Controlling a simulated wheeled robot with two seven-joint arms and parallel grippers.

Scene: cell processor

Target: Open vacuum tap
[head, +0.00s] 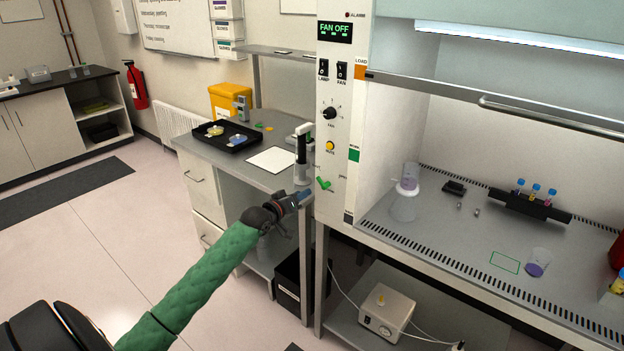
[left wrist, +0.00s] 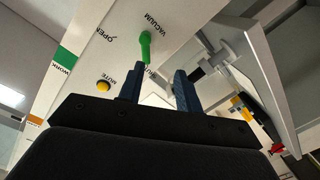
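The vacuum tap (head: 324,184) is a small green lever on the white front post of the cabinet, low down beneath the yellow mute button. In the left wrist view the green tap (left wrist: 146,46) stands between the printed words OPEN and VACUUM. My left gripper (head: 304,197) is just left of and slightly below the tap. In the left wrist view its two blue fingers are apart with nothing between them (left wrist: 159,78). The tap appears just beyond the tip of one finger; I cannot tell if they touch. My right gripper is not in view.
The yellow mute button (head: 329,146) and black fan knob (head: 330,113) sit above the tap on the post (head: 345,60). A side bench (head: 215,150) with a black tray (head: 232,136) and a white pipette-like device (head: 302,150) stands close behind my gripper. The cabinet worktop (head: 440,225) lies right.

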